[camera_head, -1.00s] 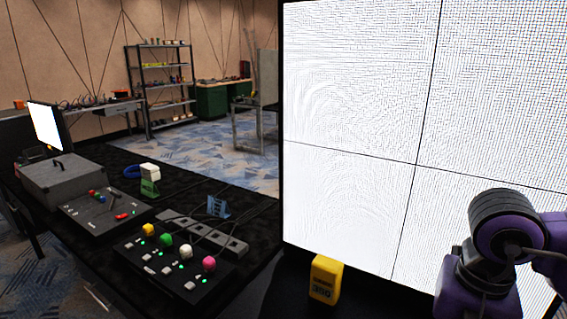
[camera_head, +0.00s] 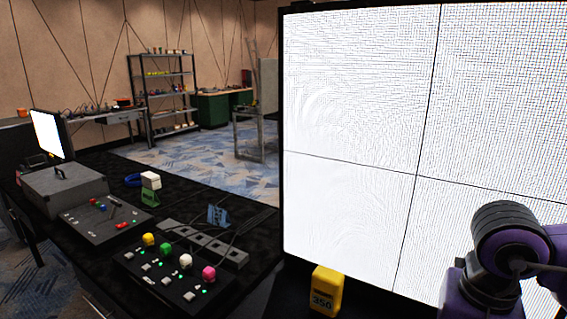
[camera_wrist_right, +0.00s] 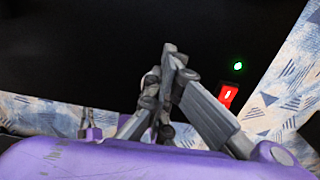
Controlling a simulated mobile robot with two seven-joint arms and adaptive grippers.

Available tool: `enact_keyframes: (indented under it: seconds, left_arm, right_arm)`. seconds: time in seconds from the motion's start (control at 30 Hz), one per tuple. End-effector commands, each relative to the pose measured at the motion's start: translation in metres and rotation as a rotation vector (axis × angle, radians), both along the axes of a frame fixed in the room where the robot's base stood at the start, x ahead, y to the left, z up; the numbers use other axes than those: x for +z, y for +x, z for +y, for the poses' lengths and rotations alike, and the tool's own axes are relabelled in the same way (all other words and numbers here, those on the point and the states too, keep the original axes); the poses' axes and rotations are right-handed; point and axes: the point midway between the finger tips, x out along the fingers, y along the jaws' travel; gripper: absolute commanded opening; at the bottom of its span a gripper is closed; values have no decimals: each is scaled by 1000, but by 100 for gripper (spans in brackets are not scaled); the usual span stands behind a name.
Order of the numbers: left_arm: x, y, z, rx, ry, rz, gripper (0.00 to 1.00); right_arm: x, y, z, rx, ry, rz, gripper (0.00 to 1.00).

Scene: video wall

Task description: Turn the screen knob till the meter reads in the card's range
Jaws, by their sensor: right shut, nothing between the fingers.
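A yellow meter (camera_head: 326,290) stands at the foot of the large white video wall (camera_head: 360,100). A control panel (camera_head: 150,280) with yellow, green, white and pink knobs lies on the black table to the left. I cannot tell which knob is the screen knob, and I cannot make out a card. My right arm is in front of the wall at the lower right; its gripper is outside the head view. In the right wrist view my right gripper (camera_wrist_right: 178,62) is shut and empty against a dark surface. My left gripper is not in view.
The right wrist view shows a red switch (camera_wrist_right: 228,95) and a green light (camera_wrist_right: 238,66) on the dark surface, right of the fingers. A second panel (camera_head: 105,218), a grey box (camera_head: 65,188) and a power strip (camera_head: 205,246) lie on the table.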

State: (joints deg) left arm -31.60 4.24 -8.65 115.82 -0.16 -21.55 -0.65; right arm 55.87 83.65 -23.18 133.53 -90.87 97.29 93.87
Motion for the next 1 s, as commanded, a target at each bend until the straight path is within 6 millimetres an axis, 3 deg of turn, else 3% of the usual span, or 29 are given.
enact_keyframes:
  seconds: [0.03, 1.0]
  left_arm:
    - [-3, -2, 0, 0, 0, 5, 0]
    - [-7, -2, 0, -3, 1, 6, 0]
  right_arm:
    - [-12, -8, 5, 8, 14, 31, 0]
    - [-11, -14, -4, 11, 13, 33, 0]
